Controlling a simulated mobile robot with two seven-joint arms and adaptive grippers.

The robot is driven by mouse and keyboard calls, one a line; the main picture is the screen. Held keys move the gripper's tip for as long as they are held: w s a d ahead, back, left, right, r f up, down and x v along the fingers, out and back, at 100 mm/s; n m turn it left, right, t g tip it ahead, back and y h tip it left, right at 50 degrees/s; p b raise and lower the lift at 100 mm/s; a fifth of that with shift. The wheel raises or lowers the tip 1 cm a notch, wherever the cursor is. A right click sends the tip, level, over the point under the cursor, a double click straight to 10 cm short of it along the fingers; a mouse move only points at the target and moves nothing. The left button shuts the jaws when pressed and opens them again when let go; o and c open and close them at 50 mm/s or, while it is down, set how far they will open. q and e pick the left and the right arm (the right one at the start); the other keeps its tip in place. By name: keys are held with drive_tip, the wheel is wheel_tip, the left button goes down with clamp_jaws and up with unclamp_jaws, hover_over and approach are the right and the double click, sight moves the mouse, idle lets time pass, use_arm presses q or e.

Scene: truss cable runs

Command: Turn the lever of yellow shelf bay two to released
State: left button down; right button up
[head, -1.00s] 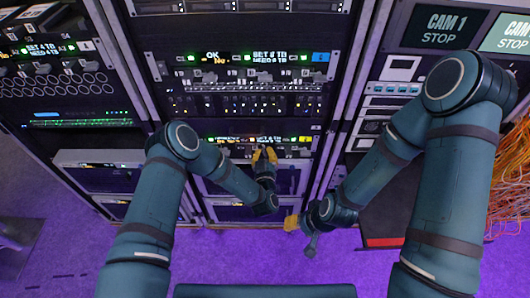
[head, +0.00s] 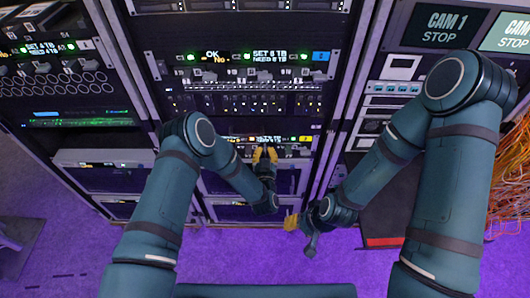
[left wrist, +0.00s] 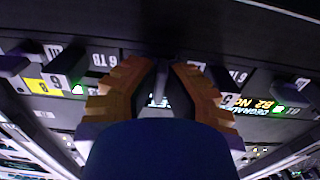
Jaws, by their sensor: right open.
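The shelf with the yellow tag (head: 305,139) is the lower lit unit in the middle rack. My left gripper (head: 264,155) is at its front, below the lit strip, with orange fingers pointing into the shelf. In the left wrist view, the fingertips (left wrist: 160,72) close in on both sides of a dark lever (left wrist: 160,80); the gap is about the lever's width. My own gripper hides much of this lever and its bay label. Neighbouring levers (left wrist: 62,66) show on both sides. My right gripper (head: 291,221) is open and empty, low and right of the left one.
Another shelf with a blue tag (head: 320,57) and its own levers sits above. A rack with green lights (head: 75,122) stands left. Monitors (head: 440,27) and orange cables (head: 508,180) are at the right. The purple floor (head: 240,250) in front looks clear.

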use_arm(q)
drive_tip(key=c, duration=1.1)
unclamp_jaws()
drive_tip(key=s, duration=1.2)
